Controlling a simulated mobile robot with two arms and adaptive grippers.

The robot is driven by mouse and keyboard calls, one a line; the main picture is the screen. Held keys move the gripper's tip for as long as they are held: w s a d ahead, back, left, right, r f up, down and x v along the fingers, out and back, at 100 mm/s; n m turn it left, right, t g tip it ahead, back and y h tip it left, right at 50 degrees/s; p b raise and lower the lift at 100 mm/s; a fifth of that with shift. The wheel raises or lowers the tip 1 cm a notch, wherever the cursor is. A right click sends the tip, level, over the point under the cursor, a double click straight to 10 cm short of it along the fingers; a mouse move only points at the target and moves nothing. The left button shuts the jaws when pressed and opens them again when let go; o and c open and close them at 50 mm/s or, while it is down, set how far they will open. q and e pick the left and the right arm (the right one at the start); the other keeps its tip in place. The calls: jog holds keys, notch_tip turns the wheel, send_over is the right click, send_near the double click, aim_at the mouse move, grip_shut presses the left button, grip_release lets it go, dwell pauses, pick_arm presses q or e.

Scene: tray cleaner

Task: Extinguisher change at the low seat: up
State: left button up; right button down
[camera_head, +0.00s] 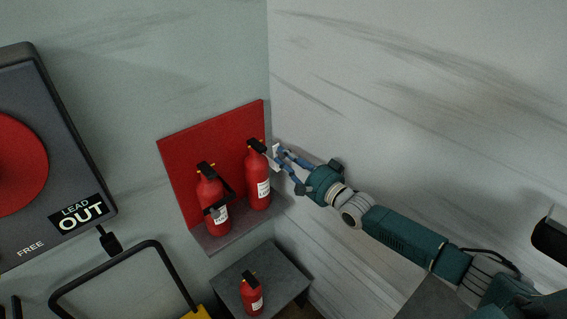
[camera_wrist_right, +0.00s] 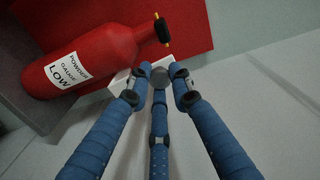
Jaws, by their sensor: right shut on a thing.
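A red wall panel (camera_head: 180,160) with a grey shelf (camera_head: 225,237) carries two upright red extinguishers. The left one (camera_head: 208,190) has a black hose or strap across its front. The right one (camera_head: 256,172) stands near the corner; in the right wrist view its label (camera_wrist_right: 67,70) reads "POWDER GAUGE LOW". My right gripper (camera_head: 277,155) is beside this extinguisher's head. Its blue fingers (camera_wrist_right: 160,76) are closed at a small white piece (camera_wrist_right: 122,75) beside the extinguisher, apart from its neck. The fingers partly hide this piece. My left gripper is out of view.
A smaller red extinguisher (camera_head: 251,297) stands on a low grey table (camera_head: 233,275) below the shelf. A dark box (camera_head: 75,170) marked "LEAD OUT" and "FREE" is at left, above a black tube frame (camera_head: 105,264). The pale right wall (camera_head: 400,90) is close to my right arm.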

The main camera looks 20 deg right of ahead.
jog(key=shift+w+d+m, duration=0.1)
jog(key=shift+d+m, duration=0.15)
jog(key=shift+m, duration=0.05)
jog(key=c, duration=1.5)
grip_release()
jog(key=shift+c, duration=0.2)
jog(key=v, duration=1.2)
jog(key=shift+c, duration=0.5)
